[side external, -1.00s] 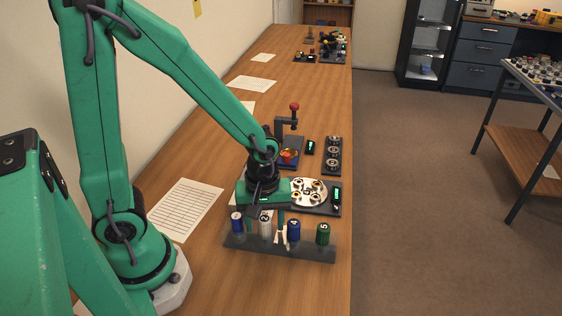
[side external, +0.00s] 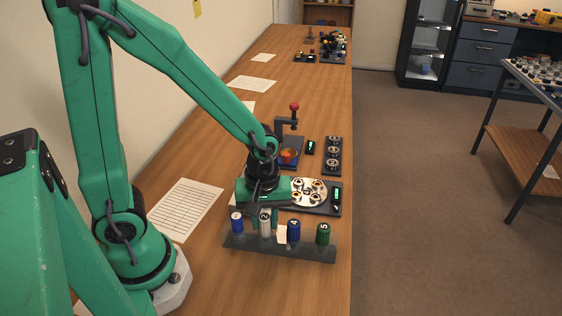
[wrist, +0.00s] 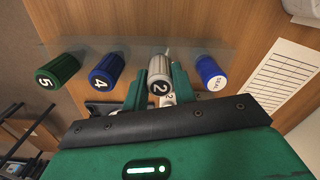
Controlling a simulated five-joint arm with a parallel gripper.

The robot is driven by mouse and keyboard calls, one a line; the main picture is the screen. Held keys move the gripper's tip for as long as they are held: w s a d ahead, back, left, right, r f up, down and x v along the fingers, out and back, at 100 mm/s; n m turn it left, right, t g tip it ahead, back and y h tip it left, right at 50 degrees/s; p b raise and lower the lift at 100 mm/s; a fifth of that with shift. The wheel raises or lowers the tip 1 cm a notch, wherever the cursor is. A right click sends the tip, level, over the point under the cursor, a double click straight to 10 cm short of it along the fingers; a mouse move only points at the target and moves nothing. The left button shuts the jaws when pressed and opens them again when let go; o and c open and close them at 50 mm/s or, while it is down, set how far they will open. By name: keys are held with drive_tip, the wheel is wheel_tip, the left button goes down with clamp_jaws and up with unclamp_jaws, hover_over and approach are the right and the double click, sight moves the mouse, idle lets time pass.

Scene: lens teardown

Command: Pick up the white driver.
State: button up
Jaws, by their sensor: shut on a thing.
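The white driver (side external: 265,229), with a 2 on its cap, stands upright at the rack (side external: 270,245) between two blue drivers. It also shows in the wrist view (wrist: 160,74). My gripper (side external: 265,220) is shut on the white driver, with a green jaw on either side of its handle. The jaws also show in the wrist view (wrist: 159,88).
A blue driver (side external: 237,223) stands to the left. A blue driver marked 4 (side external: 293,230) and a green one marked 5 (side external: 323,233) stand to the right. A round tray of parts (side external: 311,190) sits behind. A paper sheet (side external: 185,208) lies left.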

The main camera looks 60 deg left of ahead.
drive_tip(key=shift+r, duration=0.7)
drive_tip(key=shift+s+d+r, duration=0.1)
drive_tip(key=shift+d+r, duration=0.1)
drive_tip(key=shift+r, duration=1)
drive_tip(key=s+d+r, duration=0.6)
drive_tip(key=s+d, duration=0.1)
drive_tip(key=d, duration=0.1)
drive_tip(key=shift+s+d+r, duration=0.2)
drive_tip(key=shift+d+r, duration=0.05)
drive_tip(key=shift+r, duration=0.1)
drive_tip(key=shift+w+a, duration=0.1)
drive_tip(key=shift+w, duration=0.05)
drive_tip(key=w+a+f+m, duration=0.2)
drive_tip(key=w+a+m, duration=0.3)
drive_tip(key=w+a, duration=0.2)
drive_tip(key=w+a+f+m, duration=0.2)
drive_tip(key=w+a+m, duration=0.2)
drive_tip(key=w+a, duration=0.3)
drive_tip(key=a, duration=0.5)
drive_tip(key=shift+f+m, duration=0.3)
drive_tip(key=shift+m, duration=0.1)
drive_tip(key=shift+d+n, duration=0.1)
drive_tip(key=shift+n, duration=0.2)
